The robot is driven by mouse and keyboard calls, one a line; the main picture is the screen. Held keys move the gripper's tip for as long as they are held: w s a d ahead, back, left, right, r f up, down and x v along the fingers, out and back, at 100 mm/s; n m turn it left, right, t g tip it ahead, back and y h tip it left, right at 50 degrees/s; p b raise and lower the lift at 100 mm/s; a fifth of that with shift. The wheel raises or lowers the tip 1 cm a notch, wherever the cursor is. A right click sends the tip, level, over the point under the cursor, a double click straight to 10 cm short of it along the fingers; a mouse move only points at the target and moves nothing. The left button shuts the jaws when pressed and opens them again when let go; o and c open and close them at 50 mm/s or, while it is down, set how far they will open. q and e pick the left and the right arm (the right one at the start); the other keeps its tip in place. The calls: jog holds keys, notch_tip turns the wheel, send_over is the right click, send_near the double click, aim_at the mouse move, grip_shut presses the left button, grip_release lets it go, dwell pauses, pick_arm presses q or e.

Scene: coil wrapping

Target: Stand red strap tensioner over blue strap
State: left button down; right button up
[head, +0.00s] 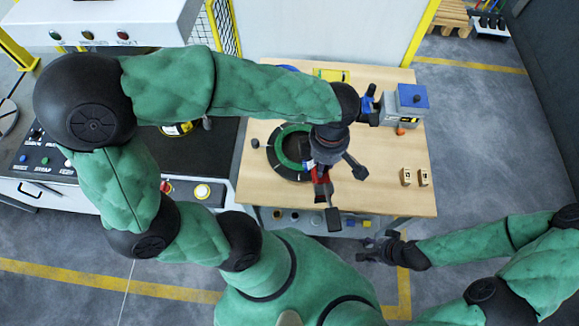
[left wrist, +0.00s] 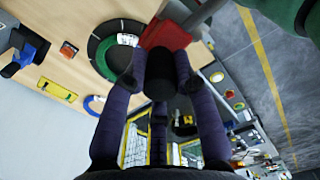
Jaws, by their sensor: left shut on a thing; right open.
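The red strap tensioner (head: 321,186) hangs from my left gripper (left wrist: 160,72), over the near side of the coil. In the left wrist view the fingers are shut on its dark handle, with the red body (left wrist: 165,35) beyond them. The black and green coil (head: 274,147) lies flat on the wooden table, partly hidden by my left arm. A blue ring (left wrist: 92,104), possibly the blue strap, lies beyond the coil, mostly hidden in the head view. I cannot tell whether the tensioner touches anything. My right gripper (head: 383,248) is open and empty, off the table's front right.
A grey box with a blue top (head: 412,96) stands at the table's back right. Two small tan blocks (head: 415,177) sit at the right. A yellow item (head: 332,75) lies at the back. A control console (head: 50,165) adjoins on the left.

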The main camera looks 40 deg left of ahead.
pick_arm(q)
jog(key=shift+s+a+r, duration=0.2)
jog(key=shift+a+r, duration=0.05)
jog(key=shift+a, duration=0.4)
jog(key=w+a+f, duration=0.9)
jog(key=f, duration=0.4)
jog(key=shift+w+a, duration=0.2)
jog(key=shift+w, duration=0.2)
